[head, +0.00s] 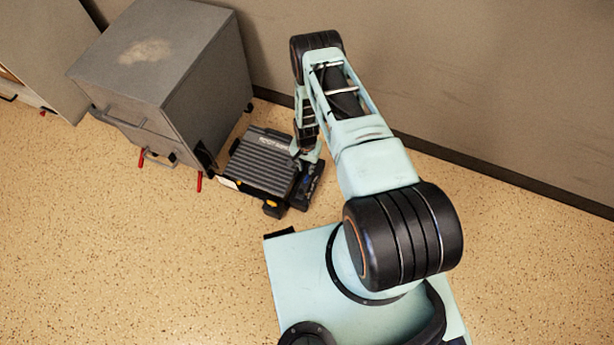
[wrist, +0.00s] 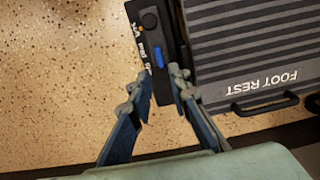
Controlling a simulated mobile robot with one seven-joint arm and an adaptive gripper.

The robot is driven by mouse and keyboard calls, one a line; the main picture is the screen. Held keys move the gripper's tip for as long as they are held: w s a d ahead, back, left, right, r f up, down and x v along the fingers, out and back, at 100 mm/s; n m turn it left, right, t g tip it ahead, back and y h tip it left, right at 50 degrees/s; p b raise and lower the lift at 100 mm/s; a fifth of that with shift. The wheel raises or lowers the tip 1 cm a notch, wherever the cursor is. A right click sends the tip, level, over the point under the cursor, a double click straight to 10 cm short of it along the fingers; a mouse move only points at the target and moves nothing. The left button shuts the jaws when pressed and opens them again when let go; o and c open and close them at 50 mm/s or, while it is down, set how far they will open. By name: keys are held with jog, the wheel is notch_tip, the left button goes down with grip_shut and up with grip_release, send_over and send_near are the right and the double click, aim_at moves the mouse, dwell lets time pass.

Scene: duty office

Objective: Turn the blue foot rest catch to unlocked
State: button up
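The foot rest (head: 262,163) is a grey ribbed platform on the floor beside a grey cabinet; its label reads upside down in the wrist view (wrist: 240,50). In the head view my gripper (head: 309,158) is partly hidden by my arm.
A wall (head: 500,90) with a dark skirting (head: 480,170) runs behind. A black handle (wrist: 265,103) sticks out from the foot rest's edge. The speckled floor (head: 120,260) at front left is clear.

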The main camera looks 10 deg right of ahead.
aim_at(306, 178)
notch_tip(306, 178, down, 9)
jog(key=b, duration=0.2)
jog(key=shift+f+b, duration=0.15)
jog(key=shift+b, duration=0.25)
jog(key=shift+s, duration=0.1)
grip_shut()
